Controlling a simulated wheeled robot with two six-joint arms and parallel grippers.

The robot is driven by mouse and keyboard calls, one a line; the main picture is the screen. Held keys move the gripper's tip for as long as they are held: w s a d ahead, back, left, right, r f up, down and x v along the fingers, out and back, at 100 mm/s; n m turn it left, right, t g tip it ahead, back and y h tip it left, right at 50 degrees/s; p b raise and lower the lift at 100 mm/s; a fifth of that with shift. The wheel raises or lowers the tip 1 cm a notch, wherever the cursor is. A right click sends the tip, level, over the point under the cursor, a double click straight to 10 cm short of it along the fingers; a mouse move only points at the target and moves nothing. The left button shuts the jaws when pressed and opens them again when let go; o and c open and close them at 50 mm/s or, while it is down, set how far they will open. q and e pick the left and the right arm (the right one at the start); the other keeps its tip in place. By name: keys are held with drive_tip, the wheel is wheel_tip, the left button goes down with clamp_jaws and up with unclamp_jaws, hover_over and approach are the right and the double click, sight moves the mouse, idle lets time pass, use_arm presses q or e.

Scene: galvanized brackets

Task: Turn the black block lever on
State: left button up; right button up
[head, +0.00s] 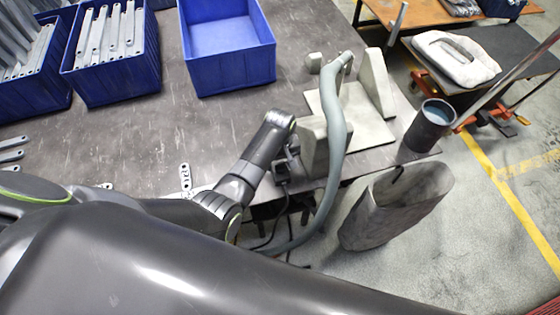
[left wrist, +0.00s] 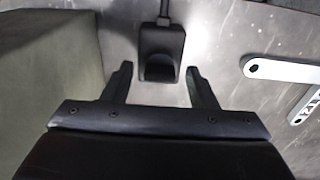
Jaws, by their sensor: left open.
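The black block lever (left wrist: 160,55) shows in the left wrist view as a dark block on a thin stem, against the grey metal tabletop. My left gripper (left wrist: 161,82) is open, with one fingertip on each side of the block's lower end and visible gaps between. Nothing is gripped. In the head view my left gripper (head: 286,160) is at the table's front edge, beside the beige fixture. The lever is small and mostly hidden by the gripper there, so its exact tilt cannot be told. My right gripper is not in view.
The beige fixture (head: 313,147) stands close beside the gripper, with a thick grey hose (head: 334,120) arching over it. Flat galvanized brackets (head: 185,177) lie to the left. Blue bins (head: 228,68) stand at the back. A dark cup (head: 430,126) stands at the right corner.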

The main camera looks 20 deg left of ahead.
use_arm(q)
drive_tip(key=c, duration=1)
